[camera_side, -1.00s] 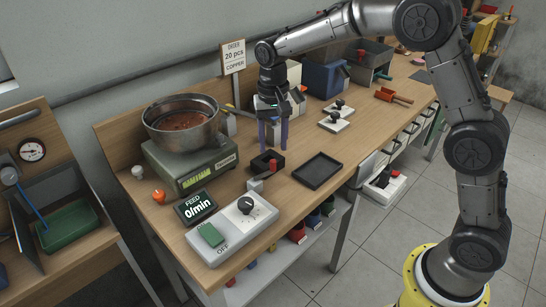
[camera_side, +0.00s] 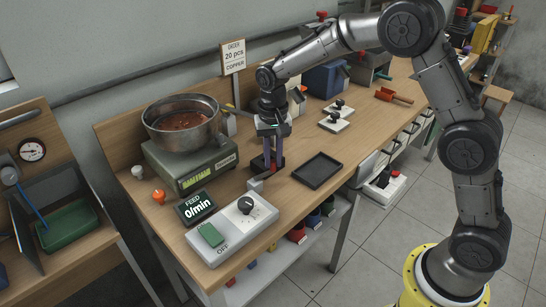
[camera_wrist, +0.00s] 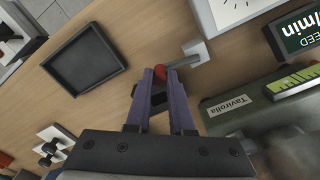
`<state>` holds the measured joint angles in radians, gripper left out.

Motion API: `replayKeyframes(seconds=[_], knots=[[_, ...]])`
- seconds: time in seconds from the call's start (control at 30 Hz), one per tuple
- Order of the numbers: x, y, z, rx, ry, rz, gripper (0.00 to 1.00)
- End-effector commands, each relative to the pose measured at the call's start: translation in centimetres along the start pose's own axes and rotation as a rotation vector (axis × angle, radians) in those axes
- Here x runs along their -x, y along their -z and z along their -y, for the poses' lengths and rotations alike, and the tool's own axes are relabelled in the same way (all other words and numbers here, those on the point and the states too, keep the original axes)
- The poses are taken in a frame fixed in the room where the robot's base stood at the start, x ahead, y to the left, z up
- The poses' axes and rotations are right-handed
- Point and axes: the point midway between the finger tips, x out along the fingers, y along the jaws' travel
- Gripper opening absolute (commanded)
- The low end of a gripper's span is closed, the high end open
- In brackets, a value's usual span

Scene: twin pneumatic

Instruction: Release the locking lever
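A small black block (camera_side: 258,164) with a short red lever on top stands on the bench, left of the black tray. I take the red lever to be the locking lever; its red tip (camera_wrist: 160,72) shows in the wrist view between my fingertips. My gripper (camera_side: 274,164) points down over the block, its two purple fingers low around the lever. The fingers look closed in on the red tip from both sides. They also show in the wrist view (camera_wrist: 160,80). The fingers hide most of the lever and part of the block.
A grey bent bracket (camera_wrist: 195,52) lies close beside the fingertips, by the feed control box (camera_side: 232,230). The scale (camera_side: 190,165) with a copper-filled bowl is to the left. An empty black tray (camera_side: 318,171) is to the right, with bare bench between.

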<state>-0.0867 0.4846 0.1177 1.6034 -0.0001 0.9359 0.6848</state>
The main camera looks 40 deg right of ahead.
Motion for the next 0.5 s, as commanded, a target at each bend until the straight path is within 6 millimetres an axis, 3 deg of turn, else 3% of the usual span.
replayKeyframes(seconds=[0.27, 0.5], knots=[[0.04, 0.03, 0.02, 0.005, 0.0, 0.0, 0.0], [0.05, 0.79, 0.42, 0.151, 0.0, 0.0, 0.0]])
